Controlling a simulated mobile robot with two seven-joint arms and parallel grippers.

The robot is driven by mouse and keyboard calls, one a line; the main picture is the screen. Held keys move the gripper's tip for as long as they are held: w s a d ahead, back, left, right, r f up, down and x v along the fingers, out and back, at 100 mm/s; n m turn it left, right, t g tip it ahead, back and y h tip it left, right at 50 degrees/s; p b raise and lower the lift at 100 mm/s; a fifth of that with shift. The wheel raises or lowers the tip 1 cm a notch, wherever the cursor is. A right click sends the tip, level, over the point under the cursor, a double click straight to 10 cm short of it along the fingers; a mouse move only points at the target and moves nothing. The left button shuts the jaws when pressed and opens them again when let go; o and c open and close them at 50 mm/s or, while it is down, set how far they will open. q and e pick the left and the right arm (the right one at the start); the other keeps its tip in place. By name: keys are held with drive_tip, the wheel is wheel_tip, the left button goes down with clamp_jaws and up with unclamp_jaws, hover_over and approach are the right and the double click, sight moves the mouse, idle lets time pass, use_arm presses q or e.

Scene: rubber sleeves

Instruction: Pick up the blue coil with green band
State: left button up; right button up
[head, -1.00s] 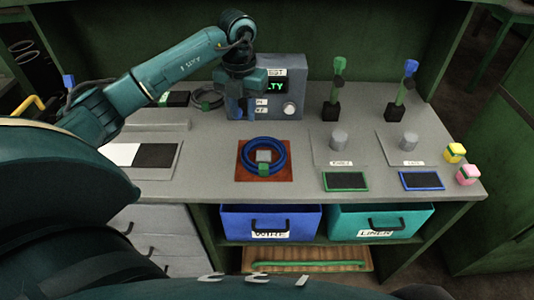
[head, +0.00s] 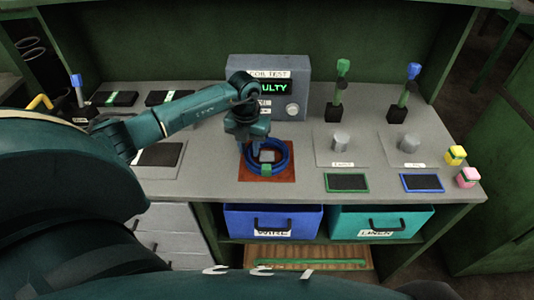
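The blue coil (head: 283,161) lies flat on a reddish-brown square mat (head: 284,176) near the middle of the bench. Its green band (head: 265,170) is on the near side, facing me. A small grey block (head: 267,156) shows inside the ring. My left gripper (head: 250,153) points down at the coil's far-left part, and its fingers look apart. The gripper hides that part of the ring, and I cannot tell whether the fingers touch it. My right gripper is not in view.
A coil test box (head: 267,68) reading FAULTY stands close behind my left gripper. Two posts with green (head: 343,64) and blue (head: 413,70) tops stand at right. Blue (head: 305,222) and teal (head: 415,221) bins sit below.

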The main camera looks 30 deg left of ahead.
use_arm(q)
clamp_jaws()
drive_tip(key=shift+w+r, duration=0.1)
idle(0.6)
